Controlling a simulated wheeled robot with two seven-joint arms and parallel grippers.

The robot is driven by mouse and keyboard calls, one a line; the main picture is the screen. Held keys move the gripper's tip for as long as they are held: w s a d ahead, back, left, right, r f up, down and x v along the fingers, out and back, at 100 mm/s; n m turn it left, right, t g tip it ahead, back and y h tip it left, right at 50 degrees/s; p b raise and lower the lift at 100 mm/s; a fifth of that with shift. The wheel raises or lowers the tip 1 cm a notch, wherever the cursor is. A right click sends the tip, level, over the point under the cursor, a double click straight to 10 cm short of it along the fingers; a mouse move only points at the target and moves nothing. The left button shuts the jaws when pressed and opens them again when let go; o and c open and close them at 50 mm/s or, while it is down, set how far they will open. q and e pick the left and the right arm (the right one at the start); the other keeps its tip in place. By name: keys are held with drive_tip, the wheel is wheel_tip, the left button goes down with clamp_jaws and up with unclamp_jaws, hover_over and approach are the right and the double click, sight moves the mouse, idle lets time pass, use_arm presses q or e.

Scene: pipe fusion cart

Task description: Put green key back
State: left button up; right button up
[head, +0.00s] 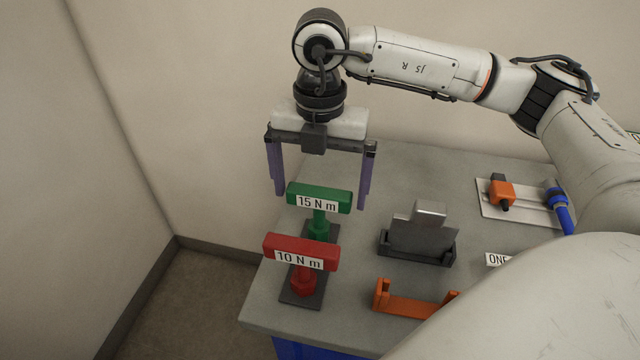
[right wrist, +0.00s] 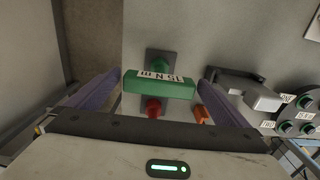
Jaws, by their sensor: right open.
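The green key (head: 320,198), a T-handle labelled 15 N m, stands upright with its stem over a green hex piece on a dark plate (head: 332,232). Whether it is fully seated I cannot tell. My right gripper (head: 321,206) is open above it, fingers pointing down near the two ends of the handle, with small gaps visible. In the right wrist view the green handle (right wrist: 160,85) lies between the purple fingers. The red key (head: 301,252), labelled 10 N m, stands just in front on its own dark plate. My left gripper is out of view.
A dark grey holder (head: 418,240) with a metal block stands right of the keys. An orange bracket (head: 415,302) is in front of it. A plate (head: 520,208) with orange and blue fittings lies at the right. The cart's left edge is close to the keys.

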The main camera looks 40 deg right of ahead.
wheel_tip(320, 180, up, 13)
idle(0.3)
idle(0.5)
